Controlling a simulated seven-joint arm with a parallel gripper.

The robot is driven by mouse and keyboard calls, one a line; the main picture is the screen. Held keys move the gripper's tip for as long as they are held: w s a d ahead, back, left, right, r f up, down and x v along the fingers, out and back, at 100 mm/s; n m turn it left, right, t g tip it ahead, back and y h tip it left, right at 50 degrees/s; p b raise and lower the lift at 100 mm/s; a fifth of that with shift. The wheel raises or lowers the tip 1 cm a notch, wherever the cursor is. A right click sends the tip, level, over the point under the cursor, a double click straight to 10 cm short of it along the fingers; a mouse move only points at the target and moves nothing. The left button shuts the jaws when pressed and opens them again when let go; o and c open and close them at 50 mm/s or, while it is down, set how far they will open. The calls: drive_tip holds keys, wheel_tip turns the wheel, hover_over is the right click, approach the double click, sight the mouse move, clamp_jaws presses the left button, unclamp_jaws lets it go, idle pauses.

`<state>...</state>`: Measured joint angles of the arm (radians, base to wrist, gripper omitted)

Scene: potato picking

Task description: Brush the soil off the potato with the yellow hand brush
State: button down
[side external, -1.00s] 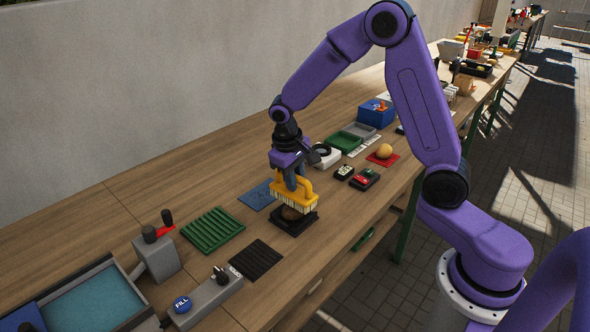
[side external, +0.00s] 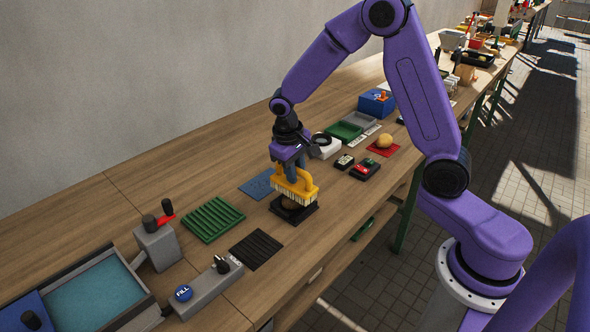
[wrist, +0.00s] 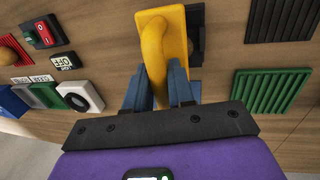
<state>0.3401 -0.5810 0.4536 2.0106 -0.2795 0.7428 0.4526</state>
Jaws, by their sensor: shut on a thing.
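My gripper (side external: 293,172) is shut on the handle of the yellow hand brush (side external: 306,191), whose pale bristles point down. In the wrist view my gripper (wrist: 161,92) has its two blue fingers on either side of the handle of the brush (wrist: 163,38). The brown potato (side external: 291,204) sits in a black holder (side external: 294,214) directly under the brush and is partly hidden by it. The bristles are at the potato's top; I cannot tell exactly how much they touch it.
A green ribbed mat (side external: 212,219) and a black ribbed mat (side external: 256,249) lie left of the holder, and a blue mat (side external: 257,183) behind it. A red-and-green switch box (side external: 365,168) and another potato (side external: 384,141) on a red mat (side external: 383,150) are to the right. A blue basin (side external: 90,300) is front left.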

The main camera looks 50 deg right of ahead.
drive_tip(key=shift+f, duration=0.55)
idle(0.5)
drive_tip(key=shift+w, duration=0.15)
drive_tip(key=shift+w, duration=0.85)
drive_tip(key=shift+s+f, duration=0.15)
drive_tip(key=shift+s, duration=1.95)
drive_tip(key=shift+w, duration=2.15)
drive_tip(key=shift+s+r, duration=0.2)
drive_tip(key=shift+s, duration=0.9)
drive_tip(key=shift+s, duration=0.15)
